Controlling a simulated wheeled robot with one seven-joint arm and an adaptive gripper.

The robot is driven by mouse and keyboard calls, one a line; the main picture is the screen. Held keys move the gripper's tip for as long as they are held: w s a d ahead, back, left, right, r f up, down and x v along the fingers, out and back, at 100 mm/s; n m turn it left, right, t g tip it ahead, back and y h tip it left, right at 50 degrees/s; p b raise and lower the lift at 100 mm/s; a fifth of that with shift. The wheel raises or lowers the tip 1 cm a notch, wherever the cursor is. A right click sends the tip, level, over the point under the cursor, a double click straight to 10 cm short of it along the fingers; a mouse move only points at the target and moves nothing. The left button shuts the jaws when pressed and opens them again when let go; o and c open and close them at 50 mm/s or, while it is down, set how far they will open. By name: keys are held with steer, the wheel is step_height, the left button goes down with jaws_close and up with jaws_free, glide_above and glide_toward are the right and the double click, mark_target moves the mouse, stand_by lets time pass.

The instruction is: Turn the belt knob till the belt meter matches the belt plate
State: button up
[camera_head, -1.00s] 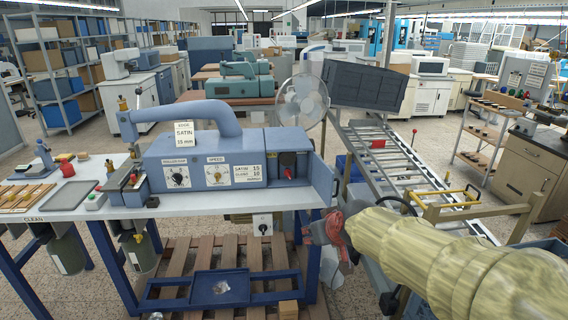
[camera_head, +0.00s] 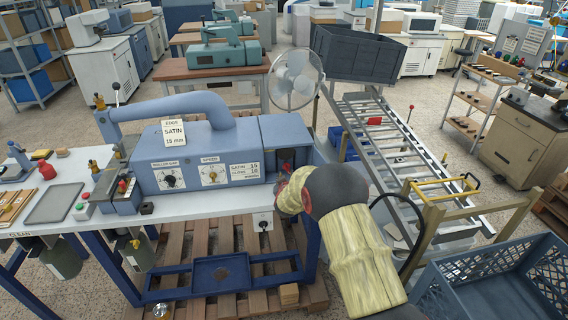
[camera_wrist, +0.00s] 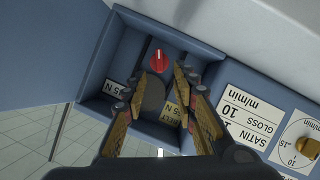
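A red knob (camera_wrist: 160,61) with a pale pointer line sits in the recessed bay at the end of the blue machine (camera_head: 205,150). In the wrist view, my gripper (camera_wrist: 157,80) is open, its two fingers either side of a dark rounded shape (camera_wrist: 152,93), with the knob just beyond the tips. I cannot tell what the dark shape is.
The machine front has a roller gap dial (camera_head: 169,180), a speed dial (camera_head: 212,175) and a satin/gloss plate (camera_head: 244,172). A blue side panel (camera_wrist: 45,55) borders the bay. A roller conveyor (camera_head: 385,150) and a grey crate (camera_head: 500,280) stand to the right.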

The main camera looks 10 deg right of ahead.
mark_target(287, 170)
steer(key=shift+b+x, duration=0.5)
steer(key=shift+x, duration=3.45)
steer(key=shift+c, duration=0.8)
jaws_close()
steer(key=shift+d, duration=0.1)
